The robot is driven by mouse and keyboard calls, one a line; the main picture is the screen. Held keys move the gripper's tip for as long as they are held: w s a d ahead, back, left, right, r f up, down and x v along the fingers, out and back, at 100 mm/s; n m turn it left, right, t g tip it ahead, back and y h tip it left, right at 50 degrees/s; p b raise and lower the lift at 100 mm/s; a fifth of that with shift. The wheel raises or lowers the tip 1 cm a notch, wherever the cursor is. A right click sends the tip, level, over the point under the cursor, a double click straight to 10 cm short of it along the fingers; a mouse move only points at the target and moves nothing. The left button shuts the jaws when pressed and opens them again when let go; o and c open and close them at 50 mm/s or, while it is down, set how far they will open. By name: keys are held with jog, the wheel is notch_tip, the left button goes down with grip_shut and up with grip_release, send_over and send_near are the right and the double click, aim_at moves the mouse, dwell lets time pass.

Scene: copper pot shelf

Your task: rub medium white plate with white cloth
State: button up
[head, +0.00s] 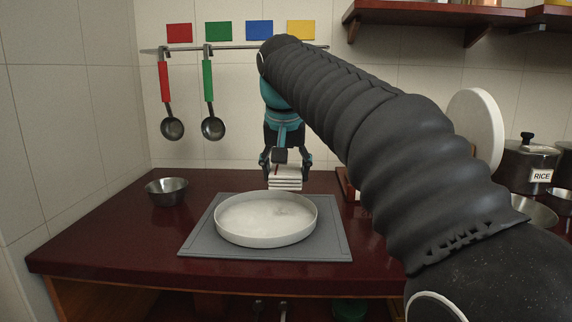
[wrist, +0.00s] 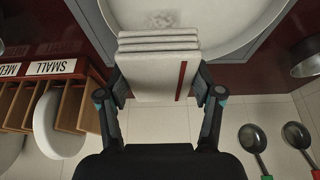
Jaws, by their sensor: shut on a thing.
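My gripper (head: 286,165) is shut on a folded white cloth (head: 285,180) with a red stripe. The cloth also shows in the wrist view (wrist: 160,85) between my fingers (wrist: 161,92). It hangs just beyond the far rim of a wide, shallow white round dish (head: 265,240), apparently above it. The dish lies on a grey mat and has a cloudy white inside with a greyish patch (head: 287,210). I cannot tell whether it is the medium plate. A white plate (head: 478,125) stands upright at the right, partly behind my arm. In the wrist view, a white plate (wrist: 58,125) stands in the rack.
The wooden rack (wrist: 88,108) bears SMALL and MED labels. A steel bowl (head: 166,192) stands left of the grey mat (head: 200,246). Red and green ladles (head: 172,128) hang on the wall rail. A dark RICE pot (head: 522,165) stands right. The counter's front left is clear.

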aim_at(286, 186)
notch_tip(286, 186, down, 4)
jog(key=shift+r+b, duration=0.25)
jog(key=shift+b, duration=0.15)
jog(key=shift+f+b, duration=1)
jog(key=shift+s, duration=0.1)
jog(key=shift+w+r+p, duration=0.1)
jog(key=shift+w+p, duration=1.3)
jog(key=shift+w, duration=0.45)
jog(key=shift+s+b, duration=0.65)
jog(key=shift+s, duration=1.2)
